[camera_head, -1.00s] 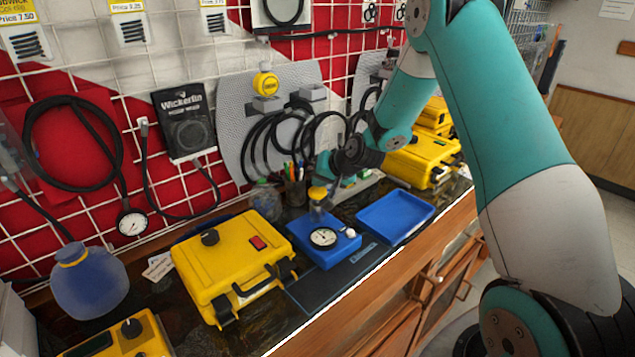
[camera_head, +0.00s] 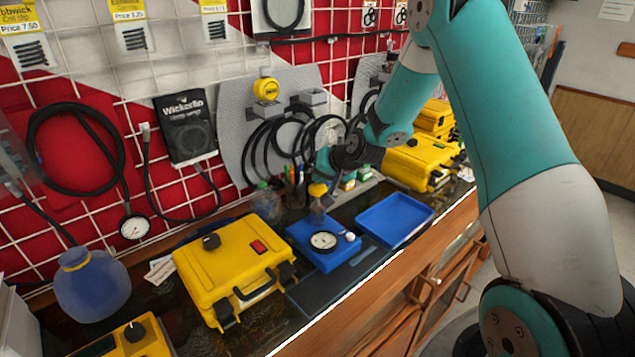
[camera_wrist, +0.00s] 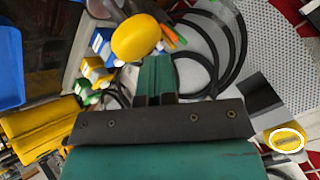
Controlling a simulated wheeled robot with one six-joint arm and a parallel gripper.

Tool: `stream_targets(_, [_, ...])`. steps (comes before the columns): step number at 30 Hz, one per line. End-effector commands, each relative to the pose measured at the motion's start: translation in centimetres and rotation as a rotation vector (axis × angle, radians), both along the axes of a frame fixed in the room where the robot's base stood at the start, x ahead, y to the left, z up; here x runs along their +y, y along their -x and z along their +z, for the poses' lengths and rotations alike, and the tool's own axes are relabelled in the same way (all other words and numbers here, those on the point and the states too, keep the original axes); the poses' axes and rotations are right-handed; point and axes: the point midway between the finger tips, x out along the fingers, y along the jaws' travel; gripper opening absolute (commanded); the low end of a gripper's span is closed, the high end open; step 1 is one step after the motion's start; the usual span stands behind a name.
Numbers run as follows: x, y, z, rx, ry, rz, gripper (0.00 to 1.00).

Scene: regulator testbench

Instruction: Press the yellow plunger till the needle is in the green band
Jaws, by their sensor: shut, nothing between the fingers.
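The blue test box (camera_head: 310,253) stands on the bench with a round white dial (camera_head: 323,241) on top. The dial's needle and green band are too small to read. The yellow plunger (camera_head: 317,189) stands upright at the back of the box, on a greyish column. My gripper (camera_head: 322,168) is shut and empty, just above the plunger in the head view. In the wrist view, the yellow plunger (camera_wrist: 137,38) shows as a rounded cap just beyond and left of my shut fingertips (camera_wrist: 155,62). I cannot tell whether they touch it.
A yellow case (camera_head: 225,262) stands left of the box, and an empty blue tray (camera_head: 395,222) lies right of it. A pen cup (camera_head: 296,190) and hanging black cables (camera_head: 268,150) are behind. A dark mat (camera_head: 345,284) lies bare in front.

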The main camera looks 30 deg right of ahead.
Motion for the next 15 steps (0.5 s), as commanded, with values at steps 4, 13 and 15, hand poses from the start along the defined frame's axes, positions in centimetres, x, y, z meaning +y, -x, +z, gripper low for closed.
stream_targets(4, [-0.01, 0.01, 1.09, 0.000, 0.000, 0.000, 0.00])
stream_targets(13, [-0.01, -0.02, 1.35, -0.001, 0.000, -0.001, 0.00])
stream_targets(15, [-0.02, -0.02, 1.36, -0.001, 0.000, -0.001, 0.00])
